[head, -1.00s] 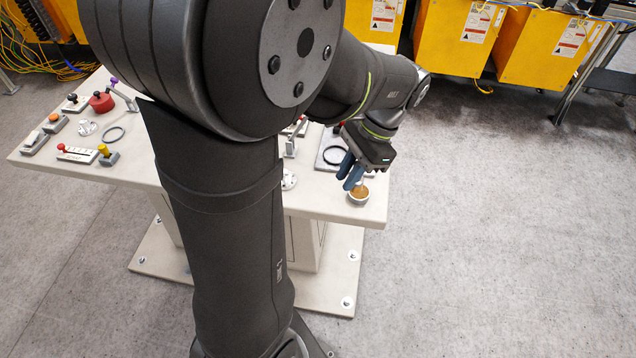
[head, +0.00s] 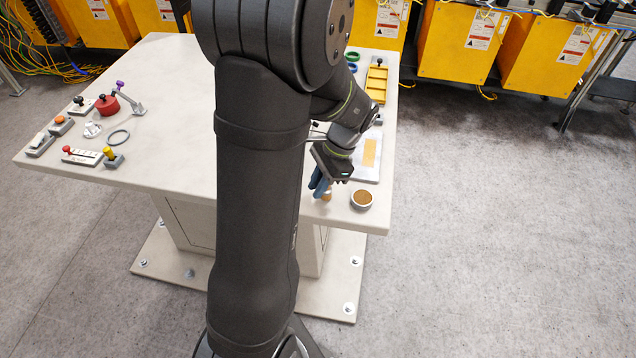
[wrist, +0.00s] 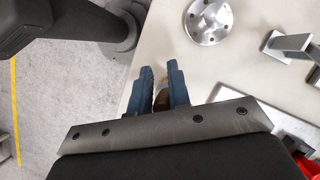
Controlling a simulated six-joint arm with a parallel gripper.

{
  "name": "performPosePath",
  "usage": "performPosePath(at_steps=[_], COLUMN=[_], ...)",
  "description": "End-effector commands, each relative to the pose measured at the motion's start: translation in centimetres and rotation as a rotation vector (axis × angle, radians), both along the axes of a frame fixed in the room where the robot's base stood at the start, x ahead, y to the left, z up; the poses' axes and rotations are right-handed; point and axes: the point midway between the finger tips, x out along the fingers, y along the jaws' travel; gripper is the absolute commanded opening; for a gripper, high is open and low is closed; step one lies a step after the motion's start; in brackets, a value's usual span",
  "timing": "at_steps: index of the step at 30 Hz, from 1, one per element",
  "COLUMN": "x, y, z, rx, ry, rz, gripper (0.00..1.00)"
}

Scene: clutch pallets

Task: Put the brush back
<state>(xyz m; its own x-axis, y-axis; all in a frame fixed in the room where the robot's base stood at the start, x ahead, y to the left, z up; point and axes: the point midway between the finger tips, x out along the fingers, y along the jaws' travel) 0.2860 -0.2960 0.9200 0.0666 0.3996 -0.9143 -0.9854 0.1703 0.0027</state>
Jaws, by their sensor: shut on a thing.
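My gripper (head: 320,186), with blue fingers, is low over the table's front right part, left of the cup. It is shut on the brush (head: 327,197), of which only a small tan-brown bit shows below the fingers in the head view. In the wrist view my gripper (wrist: 163,85) shows with a brown part of the brush (wrist: 161,100) between its fingers; most of it is hidden. A small pale cup (head: 361,205) with brown contents stands to the right of my gripper, apart from it. I cannot tell whether the brush touches the table.
A pale plate (head: 357,173) with a tan rectangle lies behind the cup. A round metal flange (wrist: 209,22) and a metal bracket (wrist: 290,45) are near my gripper in the wrist view. A yellow tray (head: 376,84) is farther back.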

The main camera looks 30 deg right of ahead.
Motion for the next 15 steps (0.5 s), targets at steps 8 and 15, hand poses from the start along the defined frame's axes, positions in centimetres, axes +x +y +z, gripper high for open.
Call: performPosePath(at_steps=[8, 15], x=[-0.01, -0.01], y=[0.01, 0.00], z=[-0.26, -0.23], rx=[0.001, 0.001], ry=[0.000, 0.000], rz=[0.000, 0.000], gripper=[0.21, 0.39])
